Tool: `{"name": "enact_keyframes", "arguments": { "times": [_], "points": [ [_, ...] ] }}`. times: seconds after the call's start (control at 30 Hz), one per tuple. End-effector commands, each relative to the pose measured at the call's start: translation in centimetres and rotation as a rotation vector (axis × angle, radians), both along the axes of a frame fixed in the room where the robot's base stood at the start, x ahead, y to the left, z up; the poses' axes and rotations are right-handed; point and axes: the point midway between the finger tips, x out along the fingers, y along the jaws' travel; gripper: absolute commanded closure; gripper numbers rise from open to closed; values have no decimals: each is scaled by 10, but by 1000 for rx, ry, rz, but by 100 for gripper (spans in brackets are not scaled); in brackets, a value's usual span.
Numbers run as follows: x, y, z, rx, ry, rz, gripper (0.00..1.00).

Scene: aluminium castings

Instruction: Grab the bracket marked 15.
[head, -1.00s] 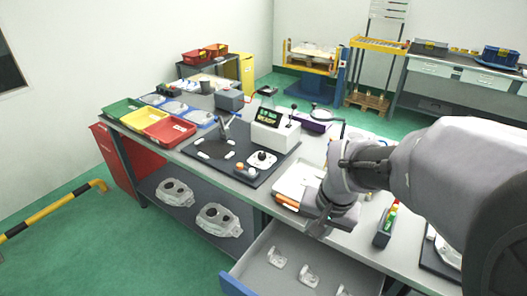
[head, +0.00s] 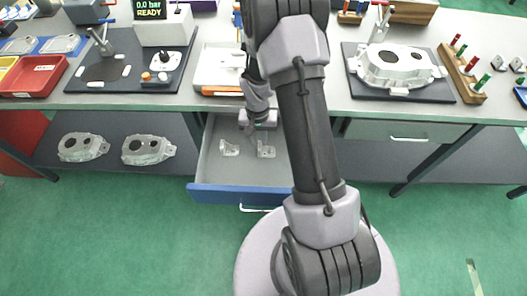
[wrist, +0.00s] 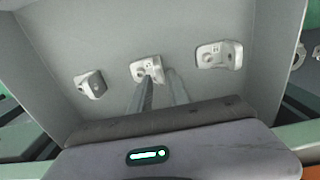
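An open drawer (head: 240,190) holds small silvery brackets. The head view shows a left bracket (head: 229,149) and another bracket (head: 266,151). In the wrist view there are three: a left one (wrist: 91,84), a middle one (wrist: 147,69) and a right one (wrist: 219,55). Small marks show on them, but I cannot read any number. My gripper (wrist: 160,78) points down into the drawer, its two fingers apart with nothing seen between them. In the wrist view the fingertips overlap the near edge of the middle bracket; I cannot tell whether they touch it.
The worktop (head: 330,100) overhangs behind the drawer, with a white tray (head: 218,68) near its edge. A large casting (head: 395,65) sits on a dark mat to the right. Two castings lie on the lower shelf (head: 100,165) to the left.

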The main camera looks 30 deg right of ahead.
Motion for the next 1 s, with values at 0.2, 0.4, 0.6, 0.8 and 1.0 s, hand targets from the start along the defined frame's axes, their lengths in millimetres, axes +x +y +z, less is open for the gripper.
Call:
{"name": "enact_keyframes", "arguments": {
  "times": [0.2,0.4,0.6,0.8,1.0],
  "points": [
    [2,-5,-44,0,2,1,78],
    [3,-5,-47,0,0,1,78],
    [3,-5,-47,1,1,1,100],
    [3,-5,-47,0,0,1,100],
    [3,-5,-33,-1,-1,0,100]
  ]
}}
